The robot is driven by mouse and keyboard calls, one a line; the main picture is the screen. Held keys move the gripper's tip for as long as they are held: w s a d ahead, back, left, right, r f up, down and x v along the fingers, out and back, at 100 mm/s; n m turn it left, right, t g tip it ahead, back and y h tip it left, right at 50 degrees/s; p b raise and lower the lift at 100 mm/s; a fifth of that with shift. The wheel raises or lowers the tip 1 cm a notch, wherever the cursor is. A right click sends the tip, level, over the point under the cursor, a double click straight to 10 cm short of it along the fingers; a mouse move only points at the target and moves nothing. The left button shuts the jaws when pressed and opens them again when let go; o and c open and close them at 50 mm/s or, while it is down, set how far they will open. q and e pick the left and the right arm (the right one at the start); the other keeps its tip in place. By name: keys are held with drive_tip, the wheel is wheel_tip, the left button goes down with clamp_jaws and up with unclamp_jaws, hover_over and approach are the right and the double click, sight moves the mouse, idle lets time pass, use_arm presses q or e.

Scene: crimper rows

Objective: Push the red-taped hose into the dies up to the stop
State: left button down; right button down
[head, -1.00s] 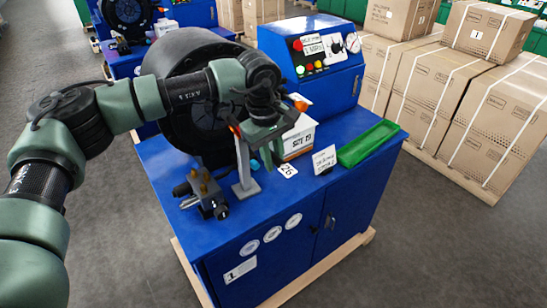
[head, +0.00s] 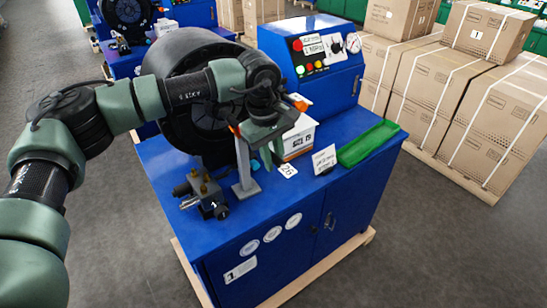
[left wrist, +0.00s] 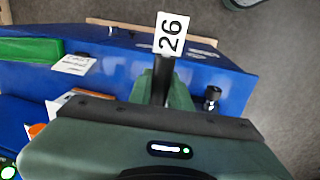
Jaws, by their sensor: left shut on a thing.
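My left gripper (head: 268,152) hangs in front of the crimper head at the bench's front. In the left wrist view (left wrist: 163,95) its green fingers are shut on a dark hose (left wrist: 162,72). A white tag marked 26 (left wrist: 170,35) shows at the hose's far end; a 26 tag (head: 288,170) also shows right of my gripper in the head view. No red tape is clear on the hose. The black round crimper head (head: 205,112) stands behind my arm. Its dies are mostly hidden, so I cannot tell whether the hose is inside them. My right gripper is not in view.
On the blue bench (head: 165,155) stand a grey post (head: 245,180), a valve block (head: 204,192), a white box (head: 299,138), a small sign card (head: 324,160) and a green tray (head: 368,143). A control panel (head: 318,55) rises behind. Cartons (head: 475,95) stand at right.

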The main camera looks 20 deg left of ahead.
use_arm(q)
drive_tip(key=shift+f, duration=0.2)
drive_tip(key=shift+w+d+f+t+y+b, duration=0.1)
drive_tip(key=shift+f+t+y+b, duration=0.45)
drive_tip(key=shift+b, duration=0.65)
drive_tip(key=shift+w, duration=0.1)
drive_tip(key=shift+w+a, duration=0.7)
drive_tip(key=shift+a, duration=0.25)
drive_tip(key=shift+w+a, duration=0.65)
drive_tip(key=shift+a, duration=0.25)
drive_tip(key=shift+w+a+r, duration=0.1)
drive_tip(key=shift+w+a, duration=1)
drive_tip(key=shift+a, duration=0.25)
drive_tip(key=shift+r+g+p, duration=0.25)
drive_tip(key=shift+r+p, duration=0.05)
drive_tip(key=shift+r, duration=0.15)
drive_tip(key=shift+r, duration=0.25)
